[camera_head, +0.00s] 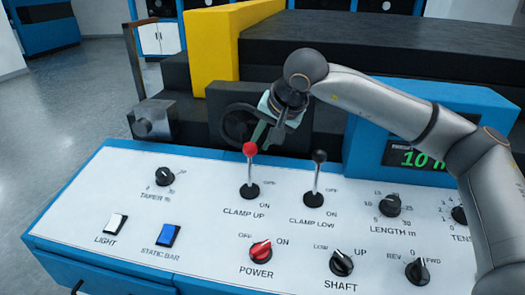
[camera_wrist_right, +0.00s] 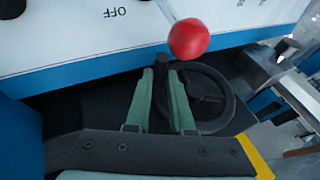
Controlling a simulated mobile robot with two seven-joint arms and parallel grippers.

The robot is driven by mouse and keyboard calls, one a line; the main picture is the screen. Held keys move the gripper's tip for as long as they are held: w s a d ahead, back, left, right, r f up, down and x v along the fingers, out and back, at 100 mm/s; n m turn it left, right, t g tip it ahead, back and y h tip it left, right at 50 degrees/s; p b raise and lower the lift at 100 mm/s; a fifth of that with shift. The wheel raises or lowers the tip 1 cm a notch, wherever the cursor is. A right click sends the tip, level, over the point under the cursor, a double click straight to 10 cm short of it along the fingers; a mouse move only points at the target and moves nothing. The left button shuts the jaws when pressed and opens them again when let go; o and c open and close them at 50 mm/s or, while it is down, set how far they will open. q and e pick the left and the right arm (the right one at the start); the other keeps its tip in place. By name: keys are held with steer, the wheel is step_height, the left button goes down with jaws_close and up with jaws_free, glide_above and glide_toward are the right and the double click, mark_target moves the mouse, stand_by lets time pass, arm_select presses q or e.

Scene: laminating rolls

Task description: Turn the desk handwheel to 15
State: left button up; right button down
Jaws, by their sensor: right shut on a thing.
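The black desk handwheel (camera_head: 228,126) stands upright behind the panel's far edge, and its rim also shows in the right wrist view (camera_wrist_right: 229,100). My right gripper (camera_head: 259,133) reaches over from the right and is at the wheel's right side. In the right wrist view its two green fingers (camera_wrist_right: 168,78) are close together around a dark part of the handwheel, which looks like its handle. The fingers and palm hide part of the wheel. I see no scale on the wheel. My left gripper is not in view.
The red-knobbed CLAMP UP lever (camera_head: 250,150) stands just in front of my right gripper; its red ball (camera_wrist_right: 189,39) is close in the right wrist view. A black-knobbed CLAMP LOW lever (camera_head: 318,172) is beside it. A green display (camera_head: 415,158), partly covered by my arm, reads "10".

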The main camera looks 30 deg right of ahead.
steer(key=shift+f+b, duration=0.45)
steer(key=shift+f, duration=0.1)
steer(key=shift+t+y+b, duration=0.4)
steer(key=shift+y+b, duration=0.1)
steer(key=shift+b, duration=0.15)
steer(key=shift+a, duration=0.1)
steer(key=shift+r+b, duration=0.1)
steer(key=shift+b, duration=0.2)
steer(key=c, duration=0.8)
jaws_free()
steer(key=p+v, duration=0.1)
steer(key=v, duration=1.1)
steer(key=shift+s+r, duration=0.1)
steer(key=shift+s, duration=0.15)
